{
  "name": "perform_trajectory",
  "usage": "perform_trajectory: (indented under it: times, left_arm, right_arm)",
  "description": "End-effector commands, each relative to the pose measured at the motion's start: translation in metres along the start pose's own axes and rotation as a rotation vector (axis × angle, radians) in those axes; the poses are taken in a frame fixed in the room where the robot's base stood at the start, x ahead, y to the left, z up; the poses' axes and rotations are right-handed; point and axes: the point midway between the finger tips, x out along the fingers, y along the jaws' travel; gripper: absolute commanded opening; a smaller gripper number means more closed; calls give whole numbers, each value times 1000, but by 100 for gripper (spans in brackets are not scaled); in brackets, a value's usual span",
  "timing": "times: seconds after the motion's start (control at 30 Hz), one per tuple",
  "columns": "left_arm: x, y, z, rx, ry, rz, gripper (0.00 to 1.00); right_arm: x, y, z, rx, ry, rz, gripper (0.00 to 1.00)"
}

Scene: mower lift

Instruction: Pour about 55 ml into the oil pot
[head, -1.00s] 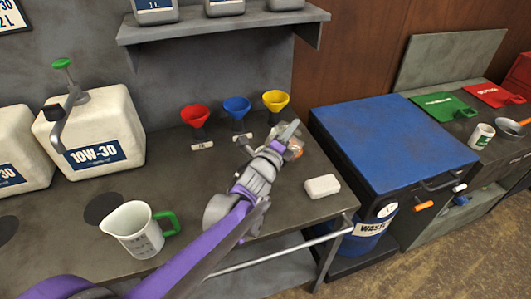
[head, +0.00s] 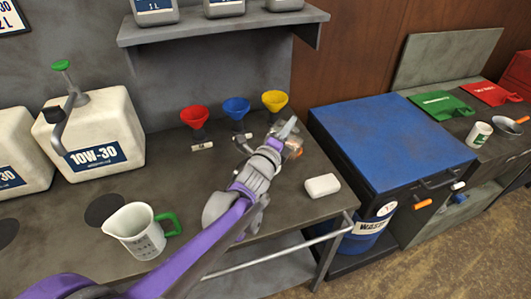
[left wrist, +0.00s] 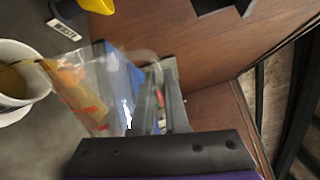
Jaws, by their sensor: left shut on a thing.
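My left gripper (head: 285,135) is at the right end of the workbench, shut on a clear cup (head: 294,148). In the left wrist view the clear cup (left wrist: 88,95) has red marks and orange-brown liquid, and it is tilted with its mouth toward the left. A white round pot (left wrist: 8,98) at the left edge of that view holds brownish liquid; the cup's mouth is at its rim. I cannot tell whether they touch. This pot is not clearly seen in the head view, where my gripper covers that area. My right gripper is not in view.
Red (head: 194,117), blue (head: 237,107) and yellow (head: 275,101) funnels stand behind my gripper. A white jug (head: 137,232) with a green handle stands front left, near the 10W-30 canister (head: 95,135). A white block (head: 322,185) lies near the bench's right edge.

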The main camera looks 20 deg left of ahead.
Motion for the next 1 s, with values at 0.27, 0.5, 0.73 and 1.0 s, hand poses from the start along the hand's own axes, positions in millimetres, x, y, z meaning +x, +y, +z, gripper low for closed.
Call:
perform_trajectory:
  times: [0.27, 0.5, 0.73, 1.0]
  left_arm:
    - [2, -2, 1, -26, -1, 0, 0]
    - [3, 0, 1, -52, -3, 0, 0]
    - [4, 1, 1, -75, -4, 1, 0]
    - [-3, 5, -2, 36, 5, 1, 0]
  right_arm:
    - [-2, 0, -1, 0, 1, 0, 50]
    - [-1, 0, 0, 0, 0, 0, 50]
    - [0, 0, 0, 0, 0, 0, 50]
    - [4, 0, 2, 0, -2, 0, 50]
